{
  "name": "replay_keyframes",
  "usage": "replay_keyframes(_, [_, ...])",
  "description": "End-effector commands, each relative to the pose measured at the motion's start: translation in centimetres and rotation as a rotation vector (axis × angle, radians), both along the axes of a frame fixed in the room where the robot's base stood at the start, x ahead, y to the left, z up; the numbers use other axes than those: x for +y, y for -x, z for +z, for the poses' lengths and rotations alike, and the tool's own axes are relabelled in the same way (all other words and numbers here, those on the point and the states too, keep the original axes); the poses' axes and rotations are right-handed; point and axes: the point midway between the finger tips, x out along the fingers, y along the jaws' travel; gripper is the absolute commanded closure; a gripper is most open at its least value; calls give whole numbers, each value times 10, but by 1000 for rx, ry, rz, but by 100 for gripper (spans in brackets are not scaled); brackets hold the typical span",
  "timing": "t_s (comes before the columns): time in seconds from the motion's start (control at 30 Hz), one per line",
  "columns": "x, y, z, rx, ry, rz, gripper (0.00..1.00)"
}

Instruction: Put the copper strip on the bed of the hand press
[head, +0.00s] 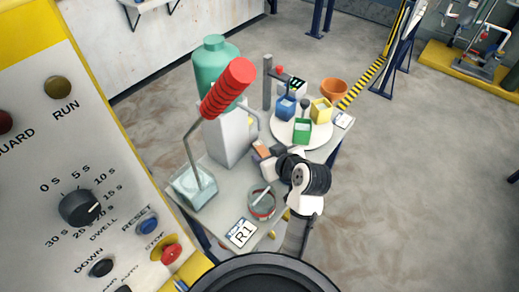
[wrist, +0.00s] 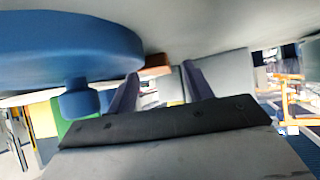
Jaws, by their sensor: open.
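The hand press (head: 228,136) is a pale grey body on the table, beside a long lever with a red grip (head: 228,86). Its bed is not clearly visible. A small copper-brown piece (head: 262,148), likely the copper strip, shows right at my gripper (head: 263,158), close to the press's right side. In the wrist view a brown piece (wrist: 155,66) shows just beyond and between the fingertips. My gripper (wrist: 160,85) is open, its two fingers apart. I cannot tell whether the fingers touch the piece or what it rests on.
A glass tank (head: 194,190) and a red-rimmed jar (head: 262,203) stand at the table's near side, by an R1 card (head: 241,233). A white round tray (head: 285,132) holds blue, yellow and green containers. An orange bowl (head: 333,89) stands behind. A control panel (head: 60,150) fills the left.

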Motion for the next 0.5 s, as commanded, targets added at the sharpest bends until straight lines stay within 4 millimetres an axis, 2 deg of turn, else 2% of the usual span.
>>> replay_keyframes(0.2, [0,0,0,0,0,-1,50])
replay_keyframes(0.5, [0,0,0,0,0,0,90])
